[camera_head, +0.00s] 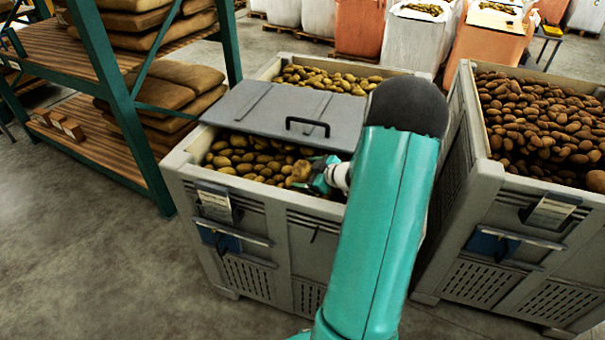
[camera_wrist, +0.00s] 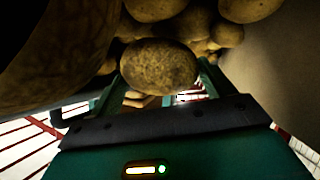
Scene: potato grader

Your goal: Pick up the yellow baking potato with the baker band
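My gripper (camera_head: 318,178) reaches over the front wall of the near bin, at the potatoes beneath the front edge of the grey lid. A yellow-brown potato (camera_head: 300,171) sits right at its fingertips. In the wrist view a speckled yellow-brown potato (camera_wrist: 158,66) lies between the two green fingers of my gripper (camera_wrist: 163,72). The fingers stand apart, one on each side of it. I cannot tell whether they press on it. No band is clearly visible on it. Other potatoes lie close behind and above it, and a large one fills the upper left.
The grey lid (camera_head: 275,110) with a black handle covers the middle of the near bin (camera_head: 250,205). A second bin (camera_head: 500,215) of browner potatoes stands to the right. A green rack (camera_head: 115,80) with sacks is at the left. The floor at lower left is clear.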

